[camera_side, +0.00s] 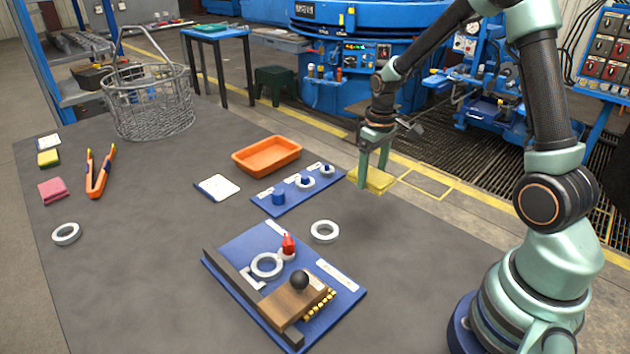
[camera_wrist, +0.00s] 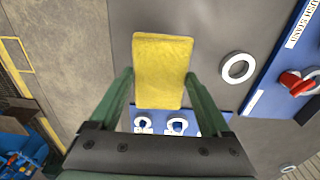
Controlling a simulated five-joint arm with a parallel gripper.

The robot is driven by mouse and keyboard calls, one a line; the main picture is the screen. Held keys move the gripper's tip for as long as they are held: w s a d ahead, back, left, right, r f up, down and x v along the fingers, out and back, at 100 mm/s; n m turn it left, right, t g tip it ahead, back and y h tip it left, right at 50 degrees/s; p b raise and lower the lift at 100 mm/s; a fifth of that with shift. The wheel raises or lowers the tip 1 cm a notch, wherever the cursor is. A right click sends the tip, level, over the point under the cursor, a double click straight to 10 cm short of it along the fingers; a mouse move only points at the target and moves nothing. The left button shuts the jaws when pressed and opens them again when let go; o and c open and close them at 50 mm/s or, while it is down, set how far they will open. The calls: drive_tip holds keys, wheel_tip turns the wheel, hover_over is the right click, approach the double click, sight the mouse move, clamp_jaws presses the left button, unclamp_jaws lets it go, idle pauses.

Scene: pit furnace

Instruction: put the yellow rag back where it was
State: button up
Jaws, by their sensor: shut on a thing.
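My gripper (camera_side: 374,172) is shut on the yellow rag (camera_side: 379,179), a flat folded pad held above the far right part of the grey table, near its edge. In the wrist view the rag (camera_wrist: 162,52) is between the two green fingers of my gripper (camera_wrist: 158,88) and reaches out beyond their tips. Part of the blue peg board shows below the rag in that view.
An orange tray (camera_side: 267,166), blue peg board (camera_side: 267,207), white ring (camera_side: 325,232) and blue fixture (camera_side: 227,262) stand nearby. Farther left are a pink cloth (camera_side: 53,190), a yellow-green sponge (camera_side: 48,159), orange tongs (camera_side: 99,175) and a wire basket (camera_side: 150,105).

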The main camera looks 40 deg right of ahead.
sight(368, 207)
drive_tip(key=shift+f, duration=3.7)
drive_tip(key=shift+f, duration=0.15)
drive_tip(key=o, duration=1)
drive_tip(key=r, duration=1.2)
drive_tip(key=shift+s, duration=0.25)
drive_tip(key=s+a+r+t, duration=0.5)
drive_tip(key=s+a+r, duration=0.4)
drive_tip(key=a+r, duration=0.3)
drive_tip(key=shift+s+a+r, duration=0.3)
drive_tip(key=shift+a+r, duration=0.1)
drive_tip(key=shift+a, duration=0.45)
